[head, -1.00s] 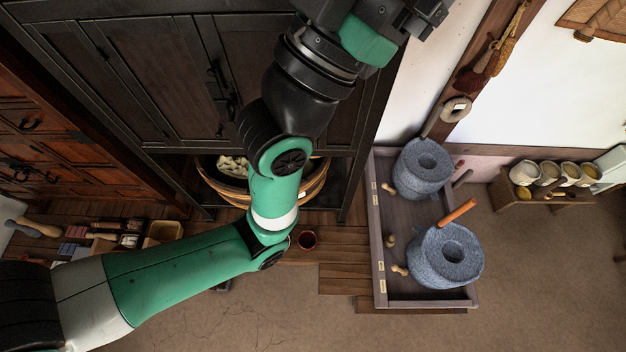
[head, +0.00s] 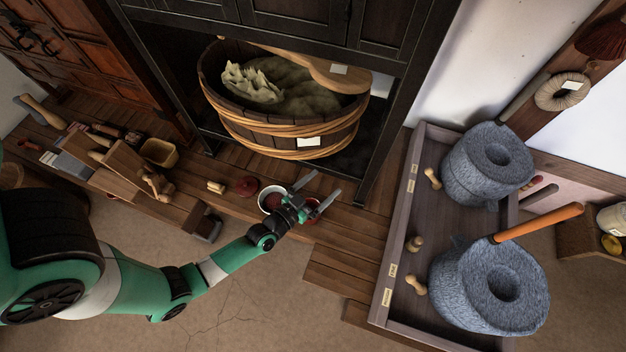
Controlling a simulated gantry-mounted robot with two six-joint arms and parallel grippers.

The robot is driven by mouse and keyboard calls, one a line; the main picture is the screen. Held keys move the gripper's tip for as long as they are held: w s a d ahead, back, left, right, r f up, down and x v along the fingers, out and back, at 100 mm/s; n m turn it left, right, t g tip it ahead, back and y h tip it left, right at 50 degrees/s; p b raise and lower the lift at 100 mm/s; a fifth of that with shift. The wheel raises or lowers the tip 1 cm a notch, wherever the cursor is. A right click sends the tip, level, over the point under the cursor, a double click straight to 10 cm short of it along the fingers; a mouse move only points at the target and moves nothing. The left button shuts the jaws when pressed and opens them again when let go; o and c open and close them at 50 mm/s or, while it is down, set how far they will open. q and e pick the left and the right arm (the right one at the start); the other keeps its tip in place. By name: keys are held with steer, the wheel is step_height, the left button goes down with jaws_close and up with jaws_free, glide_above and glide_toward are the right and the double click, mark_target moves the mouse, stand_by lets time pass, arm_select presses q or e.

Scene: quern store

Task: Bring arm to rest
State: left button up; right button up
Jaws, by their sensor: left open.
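My left arm comes in from the left, low over the floor. Its left gripper (head: 322,194) is open, with its two fingers apart, above the wooden step. A white-rimmed bowl with dark red contents (head: 271,198) is beside the gripper on its left. A red bowl (head: 311,209) is under the fingers and partly hidden by them. I see nothing held between the fingers. My right gripper is not in view.
A wooden tray (head: 376,308) at the right holds two grey stone querns (head: 489,165) and (head: 492,285). A banded wooden tub (head: 290,141) sits in the dark cabinet. Several tools lie on the step at left. Bare floor (head: 230,312) is clear at the front.

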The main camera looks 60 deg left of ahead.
arm_select(q)
steer(key=s+d+f+g+b, duration=0.1)
steer(key=s+f+g+b, duration=0.1)
steer(key=s+f+b, duration=0.5)
steer(key=s+d+f+n+g+b, duration=0.1)
steer(key=s+f, duration=0.4)
steer(key=f, duration=0.7)
steer(key=s+f+g+b, duration=0.2)
steer(key=s+f+b, duration=0.3)
steer(key=f, duration=0.4)
steer(key=b+x, duration=0.4)
steer(key=x, duration=0.6)
steer(key=shift+w+a+r, duration=0.1)
steer(key=shift+r, duration=0.05)
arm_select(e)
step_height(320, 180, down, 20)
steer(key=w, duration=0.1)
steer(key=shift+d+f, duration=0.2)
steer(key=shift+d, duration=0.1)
arm_select(q)
steer(key=shift+r, duration=0.1)
steer(key=p+v, duration=0.4)
steer(key=v, duration=0.6)
steer(key=shift+p, duration=0.4)
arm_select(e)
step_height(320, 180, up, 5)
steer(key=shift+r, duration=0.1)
